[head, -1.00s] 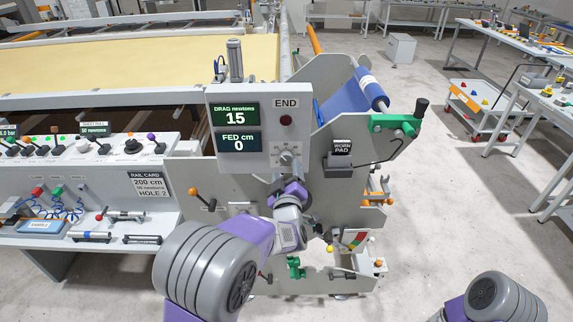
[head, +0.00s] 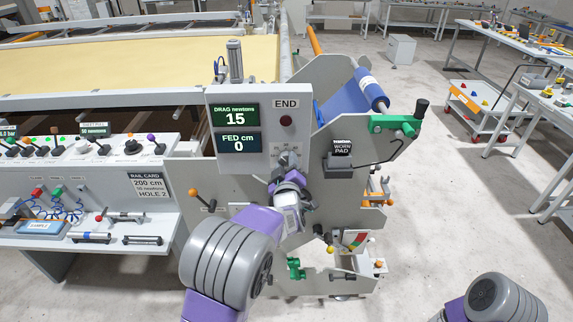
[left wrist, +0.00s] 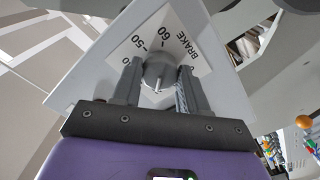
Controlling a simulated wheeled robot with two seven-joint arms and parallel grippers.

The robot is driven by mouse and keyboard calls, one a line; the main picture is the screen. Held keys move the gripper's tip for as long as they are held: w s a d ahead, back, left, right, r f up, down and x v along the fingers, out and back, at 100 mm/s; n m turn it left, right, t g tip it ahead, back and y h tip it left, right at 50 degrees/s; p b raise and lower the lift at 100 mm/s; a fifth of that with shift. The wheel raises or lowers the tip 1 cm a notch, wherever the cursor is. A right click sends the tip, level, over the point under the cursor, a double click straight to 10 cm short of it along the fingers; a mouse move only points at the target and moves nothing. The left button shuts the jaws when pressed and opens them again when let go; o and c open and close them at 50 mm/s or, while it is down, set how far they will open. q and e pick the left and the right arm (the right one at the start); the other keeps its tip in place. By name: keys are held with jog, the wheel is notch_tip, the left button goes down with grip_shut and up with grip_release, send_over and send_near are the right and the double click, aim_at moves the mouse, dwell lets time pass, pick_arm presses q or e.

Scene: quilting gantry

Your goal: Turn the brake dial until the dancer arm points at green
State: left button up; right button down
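The brake dial (left wrist: 158,72) is a grey round knob on a white plate marked BRAKE with numbers, seen in the left wrist view. In the head view the dial (head: 287,160) sits low on the END panel, partly covered by my gripper. My left gripper (left wrist: 158,82) has its fingers apart on either side of the knob; I cannot tell whether they touch it. It also shows in the head view (head: 287,172). A red, yellow and green scale (head: 354,239) stands lower on the end plate; where the dancer arm points is too small to read. My right gripper is out of view.
The panel display (head: 237,116) reads DRAG 15 newtons, and the one below (head: 238,144) reads FED 0 cm. An orange-knobbed lever (head: 200,198) is left of my arm. A worn pad box (head: 341,160) and green bracket (head: 395,123) are to the right.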

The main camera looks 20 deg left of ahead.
pick_arm(q)
jog(key=shift+c, duration=1)
jog(key=shift+m, duration=0.4)
jog(key=m+p, duration=0.1)
jog(key=m, duration=0.1)
jog(key=shift+m, duration=0.3)
jog(key=shift+m+p, duration=0.5)
jog(key=shift+m, duration=1.1)
jog(key=shift+f, duration=0.1)
jog(key=o, duration=1.1)
jog(key=shift+c, duration=0.2)
jog(key=shift+s, duration=0.15)
